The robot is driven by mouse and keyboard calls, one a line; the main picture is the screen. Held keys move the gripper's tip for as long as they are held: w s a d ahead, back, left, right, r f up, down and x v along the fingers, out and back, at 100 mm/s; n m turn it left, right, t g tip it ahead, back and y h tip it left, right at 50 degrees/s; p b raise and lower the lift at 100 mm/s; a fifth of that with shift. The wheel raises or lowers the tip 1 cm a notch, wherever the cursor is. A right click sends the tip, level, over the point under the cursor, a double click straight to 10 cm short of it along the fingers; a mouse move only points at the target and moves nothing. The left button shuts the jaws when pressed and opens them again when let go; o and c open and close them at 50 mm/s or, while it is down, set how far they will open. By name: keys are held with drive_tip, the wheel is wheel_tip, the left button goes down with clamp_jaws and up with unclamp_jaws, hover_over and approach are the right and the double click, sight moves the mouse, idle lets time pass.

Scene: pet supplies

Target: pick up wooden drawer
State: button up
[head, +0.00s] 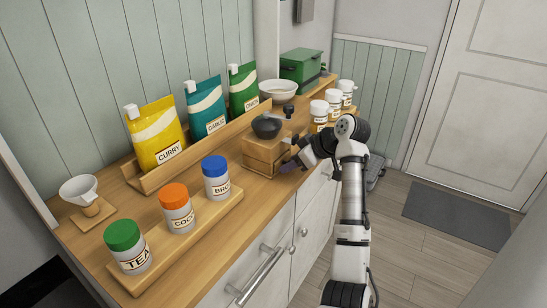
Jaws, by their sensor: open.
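The gripper and wrist hide part of the box's right side. I cannot tell whether the fingers touch the wood.
On the counter (235,237), a rack holds curry, garlic and green pouches behind the box. White-lidded jars (319,112), a white bowl (278,91) and a green box (302,66) stand farther back.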

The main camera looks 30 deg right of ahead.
clamp_jaws()
idle(0.3)
drive_tip(key=shift+b, duration=0.65)
